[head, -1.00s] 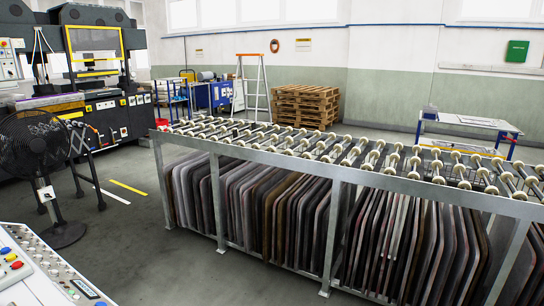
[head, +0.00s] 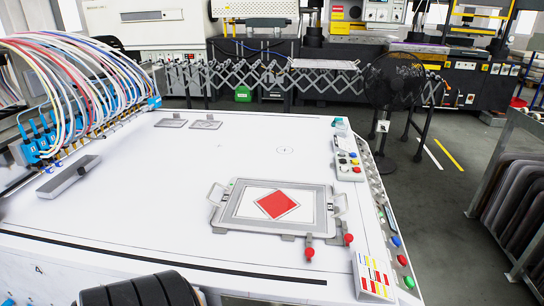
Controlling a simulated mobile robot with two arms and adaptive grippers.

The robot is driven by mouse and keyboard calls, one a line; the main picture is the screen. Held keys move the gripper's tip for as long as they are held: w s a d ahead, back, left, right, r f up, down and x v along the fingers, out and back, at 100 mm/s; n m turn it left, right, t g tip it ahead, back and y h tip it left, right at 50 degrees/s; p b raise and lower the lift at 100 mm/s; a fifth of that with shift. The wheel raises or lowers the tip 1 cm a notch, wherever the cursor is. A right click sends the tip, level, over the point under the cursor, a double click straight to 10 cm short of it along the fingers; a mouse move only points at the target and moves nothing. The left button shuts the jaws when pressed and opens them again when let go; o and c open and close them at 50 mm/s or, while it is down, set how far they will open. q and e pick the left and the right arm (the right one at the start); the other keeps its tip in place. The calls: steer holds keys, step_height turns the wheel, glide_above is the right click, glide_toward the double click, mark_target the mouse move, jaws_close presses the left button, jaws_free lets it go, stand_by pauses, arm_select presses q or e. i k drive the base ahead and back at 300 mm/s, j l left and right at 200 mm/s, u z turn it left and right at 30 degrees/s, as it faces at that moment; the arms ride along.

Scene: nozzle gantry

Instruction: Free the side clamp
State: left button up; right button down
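A grey frame (head: 225,213) with two side handles lies flat on the white machine bed in the head view. It surrounds a white sheet (head: 252,200) with a red square (head: 277,204) set on the diagonal. Two red-knobbed clamps are at its near right edge: one clamp (head: 309,245) at the front edge, another clamp (head: 347,233) near the right corner. I cannot tell which is the side clamp, nor whether either is tight.
Blue nozzles (head: 42,140) with many coloured hoses stand at the left of the bed. A grey bar (head: 70,177) and two small plates (head: 171,123) lie on it. A button box (head: 347,165) and a fan (head: 394,82) are at the right. The bed's middle is clear.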

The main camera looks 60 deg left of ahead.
mark_target(308, 253)
steer(key=u, duration=1.4)
